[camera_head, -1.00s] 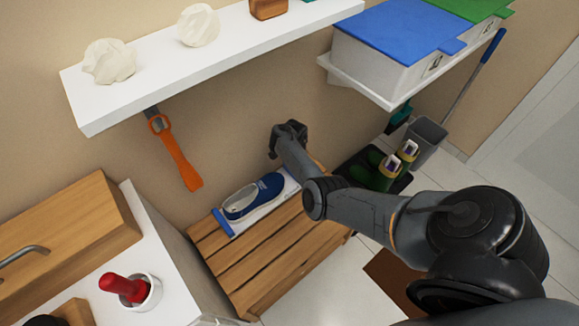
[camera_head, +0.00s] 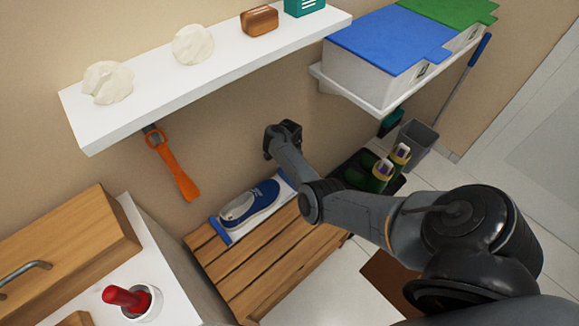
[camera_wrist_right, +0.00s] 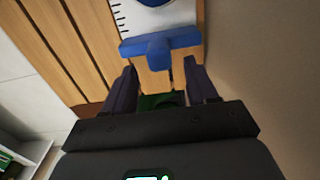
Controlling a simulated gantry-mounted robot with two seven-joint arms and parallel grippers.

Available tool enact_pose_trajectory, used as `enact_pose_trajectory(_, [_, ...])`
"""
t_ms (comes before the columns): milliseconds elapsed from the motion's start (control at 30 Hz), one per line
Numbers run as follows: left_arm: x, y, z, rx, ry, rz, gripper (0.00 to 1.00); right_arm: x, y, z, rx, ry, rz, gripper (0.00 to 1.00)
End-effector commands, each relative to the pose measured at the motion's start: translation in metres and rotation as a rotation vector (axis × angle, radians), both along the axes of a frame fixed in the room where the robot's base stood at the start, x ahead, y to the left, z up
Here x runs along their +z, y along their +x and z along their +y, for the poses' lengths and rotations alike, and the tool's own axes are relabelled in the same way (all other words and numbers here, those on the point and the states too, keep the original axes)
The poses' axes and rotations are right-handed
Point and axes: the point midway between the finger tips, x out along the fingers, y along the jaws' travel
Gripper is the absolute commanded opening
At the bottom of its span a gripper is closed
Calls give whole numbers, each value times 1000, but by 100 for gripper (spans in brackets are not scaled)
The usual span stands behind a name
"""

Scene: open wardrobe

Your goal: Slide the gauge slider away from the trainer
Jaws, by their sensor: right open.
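The blue trainer (camera_head: 250,203) lies on a white foot gauge (camera_head: 284,192) with tick marks, on the slatted wooden bench. A blue crosspiece (camera_head: 221,231) shows at the gauge's left end. In the right wrist view, the gauge (camera_wrist_right: 124,22) ends in the blue slider (camera_wrist_right: 158,46), which has a tab towards me. The tip of the trainer (camera_wrist_right: 153,2) is at the top edge, a little apart from the slider. My right gripper (camera_wrist_right: 160,72) is open, its fingers either side of the tab's end. My left gripper is not in view.
The wooden bench (camera_head: 265,258) stands against the wall. An orange shoehorn (camera_head: 173,167) hangs above it, below a white shelf (camera_head: 215,66). Green boots (camera_head: 382,171) stand on a dark tray right of my arm. A white cabinet (camera_head: 165,262) is at left.

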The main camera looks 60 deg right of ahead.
Motion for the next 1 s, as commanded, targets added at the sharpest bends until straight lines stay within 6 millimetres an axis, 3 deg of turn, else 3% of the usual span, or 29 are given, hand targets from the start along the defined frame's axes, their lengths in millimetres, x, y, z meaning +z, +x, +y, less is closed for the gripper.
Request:
enact_pose_trajectory(33, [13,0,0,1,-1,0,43,16,0,-1,1,-2,0,57])
enact_pose_trajectory(100, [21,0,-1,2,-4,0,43,29,0,-1,-1,-1,-1,57])
enact_pose_trajectory(400, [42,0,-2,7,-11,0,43,64,-1,-2,1,-2,1,57])
enact_pose_trajectory(1000, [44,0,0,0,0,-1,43,69,-1,-1,-1,-2,2,57])
